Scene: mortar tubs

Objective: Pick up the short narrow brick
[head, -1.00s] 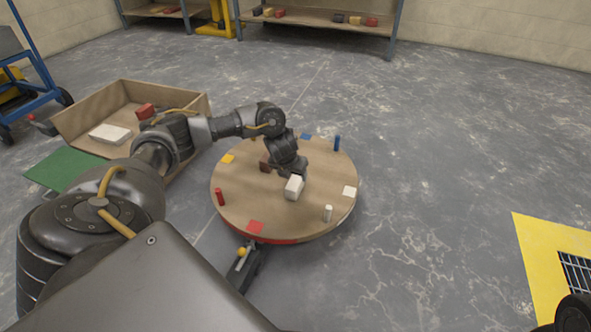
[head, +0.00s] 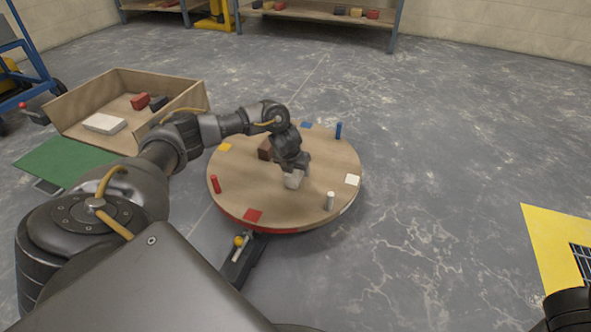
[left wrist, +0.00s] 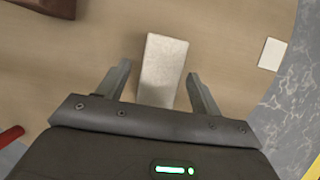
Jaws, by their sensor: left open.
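A pale whitish brick (head: 293,180) lies on the round wooden turntable (head: 240,205), partly hidden by my left gripper in the head view. My left gripper (head: 291,170) is over it, pointing down. In the left wrist view the pale brick (left wrist: 163,62) lies between the two open fingers of my left gripper (left wrist: 157,76), with a gap on each side. A brown brick (head: 265,149) stands behind the gripper on the turntable; its edge shows in the wrist view (left wrist: 52,6). No grip on any brick shows.
Red (head: 215,185), blue (head: 338,130) and white (head: 330,200) pegs stand near the turntable rim, with flat coloured squares. An open box (head: 75,103) at left holds a white slab (head: 104,123) and red and dark bricks.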

